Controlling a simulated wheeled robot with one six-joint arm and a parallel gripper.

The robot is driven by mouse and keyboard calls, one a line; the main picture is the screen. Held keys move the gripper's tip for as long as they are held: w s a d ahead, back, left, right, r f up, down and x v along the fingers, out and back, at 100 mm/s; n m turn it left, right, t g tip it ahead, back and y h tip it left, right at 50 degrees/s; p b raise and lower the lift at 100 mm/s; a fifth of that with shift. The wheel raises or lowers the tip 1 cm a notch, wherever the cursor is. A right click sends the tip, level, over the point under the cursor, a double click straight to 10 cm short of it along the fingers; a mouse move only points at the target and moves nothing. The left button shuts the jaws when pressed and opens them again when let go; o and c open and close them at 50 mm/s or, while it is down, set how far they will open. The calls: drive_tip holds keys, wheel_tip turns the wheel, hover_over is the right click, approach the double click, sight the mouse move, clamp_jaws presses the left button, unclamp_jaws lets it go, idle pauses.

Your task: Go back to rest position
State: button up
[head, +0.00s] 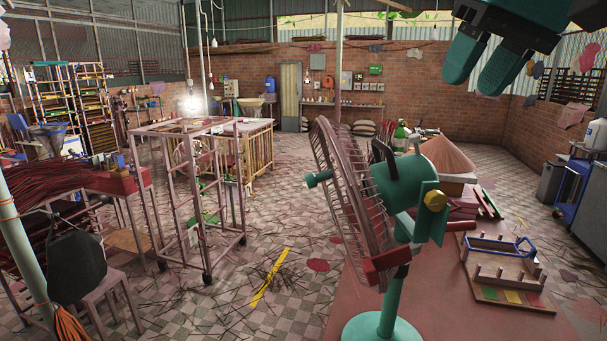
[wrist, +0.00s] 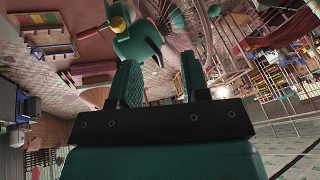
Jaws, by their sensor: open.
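My gripper (head: 483,68) hangs at the top right of the head view, with its two green fingers pointing down and left. It also shows in the wrist view (wrist: 160,85), where the fingers stand apart with nothing between them. It is in the air, above and right of a teal standing fan (head: 400,185). The fan also shows in the wrist view (wrist: 140,40), beyond the fingertips.
The fan stands on a reddish table (head: 450,305). A wooden rack with pegs (head: 505,268) lies on its right part. A wheeled metal frame (head: 205,190) stands on the tiled floor at left.

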drive_tip(key=s+a+f+n+g+b, duration=0.1)
drive_tip(key=s+f+b, duration=0.3)
drive_tip(key=f, duration=0.9)
drive_tip(key=s+a+f+n+g+y+b, duration=0.1)
drive_tip(key=s+f+b, duration=0.4)
drive_tip(key=f, duration=0.8)
drive_tip(key=s+a+f+n+g+b, duration=0.1)
drive_tip(key=s+f+n+b, duration=0.3)
drive_tip(key=f, duration=0.9)
drive_tip(key=s+a, duration=0.1)
drive_tip(key=s, duration=0.1)
drive_tip(key=shift+s+a+g+b, duration=0.25)
drive_tip(key=shift+s+g+b, duration=0.05)
drive_tip(key=shift+s+g, duration=0.1)
